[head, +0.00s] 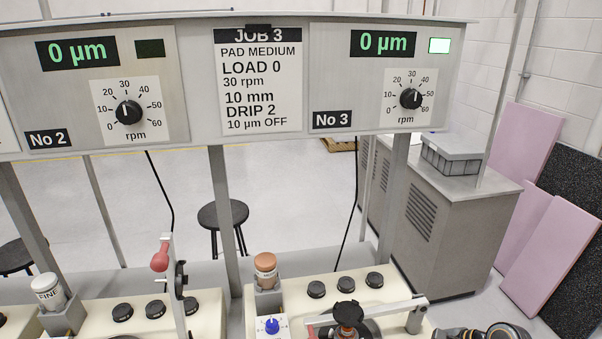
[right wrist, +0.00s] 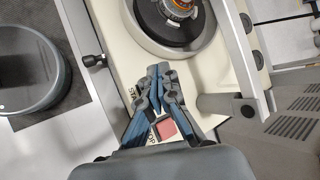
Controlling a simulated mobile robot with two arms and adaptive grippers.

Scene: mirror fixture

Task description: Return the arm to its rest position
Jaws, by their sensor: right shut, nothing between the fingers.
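My right gripper (right wrist: 159,72) is shut and empty in the right wrist view. Its fingertips are together over the cream machine body (right wrist: 205,70), close to the round dark plate (right wrist: 165,30). A red square button (right wrist: 165,128) with partly hidden START and STOP lettering shows between the finger linkages. My left arm and gripper are not in view.
A white FINE bottle (head: 48,290) stands at station No 2. The display panel (head: 195,80) spans above. A grey cabinet (head: 440,210) stands at right, and a grey round bin (right wrist: 30,70) beside the machine.

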